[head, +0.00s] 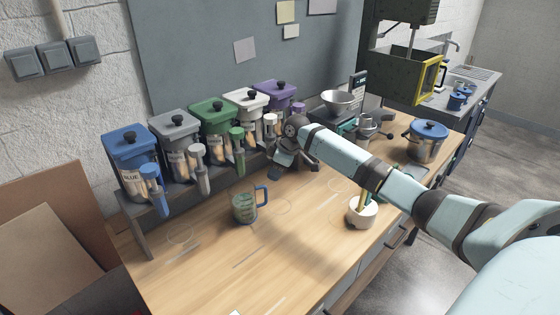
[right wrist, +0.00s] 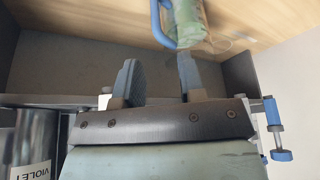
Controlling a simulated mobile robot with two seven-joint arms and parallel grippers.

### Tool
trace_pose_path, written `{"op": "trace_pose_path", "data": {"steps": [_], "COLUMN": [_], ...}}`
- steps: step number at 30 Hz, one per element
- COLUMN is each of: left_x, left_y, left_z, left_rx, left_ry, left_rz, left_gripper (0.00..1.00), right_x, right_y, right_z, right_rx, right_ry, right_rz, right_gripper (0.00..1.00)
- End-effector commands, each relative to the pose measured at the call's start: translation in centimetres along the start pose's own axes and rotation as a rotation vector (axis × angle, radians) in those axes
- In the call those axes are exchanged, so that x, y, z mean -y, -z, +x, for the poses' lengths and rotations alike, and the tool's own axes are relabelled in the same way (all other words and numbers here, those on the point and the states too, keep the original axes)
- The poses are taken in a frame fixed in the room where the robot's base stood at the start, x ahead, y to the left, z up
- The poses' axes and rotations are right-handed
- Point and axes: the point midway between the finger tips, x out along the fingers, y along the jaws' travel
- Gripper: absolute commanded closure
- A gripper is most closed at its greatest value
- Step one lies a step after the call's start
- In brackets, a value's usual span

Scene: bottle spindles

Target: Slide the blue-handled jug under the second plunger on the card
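The blue-handled jug (head: 243,208), clear with a greenish tint, stands upright on the wooden bench in front of the dispensers, its handle to the right. In the right wrist view the jug (right wrist: 191,18) shows at the top, its blue handle toward the gripper. My right gripper (head: 279,170) is by the rack, behind and right of the jug; in the wrist view its fingers (right wrist: 157,72) are apart with nothing between them. Plungers hang in front of the blue, grey, green, white and violet dispensers: blue (head: 153,188), grey (head: 200,168), green (head: 238,150). My left gripper is not in view.
A white sliver, perhaps the card (head: 236,312), shows at the bottom edge, unreadable. A white cup with utensils (head: 362,214), a blue-lidded pot (head: 427,140) and a scale with a bowl (head: 340,101) stand right. The bench left and front of the jug is clear.

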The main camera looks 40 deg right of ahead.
Motion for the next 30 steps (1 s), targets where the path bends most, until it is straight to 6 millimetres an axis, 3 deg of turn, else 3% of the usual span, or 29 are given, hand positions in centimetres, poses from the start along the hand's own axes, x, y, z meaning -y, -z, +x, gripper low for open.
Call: {"op": "trace_pose_path", "data": {"steps": [9, 15, 28, 29, 30], "left_x": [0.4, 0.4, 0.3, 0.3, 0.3], "left_y": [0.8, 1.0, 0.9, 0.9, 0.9], "left_z": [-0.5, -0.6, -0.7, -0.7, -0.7], "left_rx": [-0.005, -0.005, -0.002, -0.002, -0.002], "left_ry": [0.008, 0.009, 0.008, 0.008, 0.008], "left_rz": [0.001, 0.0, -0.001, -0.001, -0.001], "left_gripper": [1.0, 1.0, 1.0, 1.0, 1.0], "right_x": [0.1, 0.1, 0.1, 0.1, 0.1], "right_y": [0.1, 0.0, 0.0, 0.0, 0.0], "right_z": [6.2, 8.7, 9.6, 9.6, 9.6], "right_rx": [0.0, 0.001, 0.0, 0.0, 0.0], "right_ry": [0.002, 0.001, 0.0, 0.0, 0.0], "right_rz": [0.001, 0.0, 0.0, 0.0, 0.0], "right_gripper": [0.64, 0.64, 0.64, 0.66, 0.75]}}
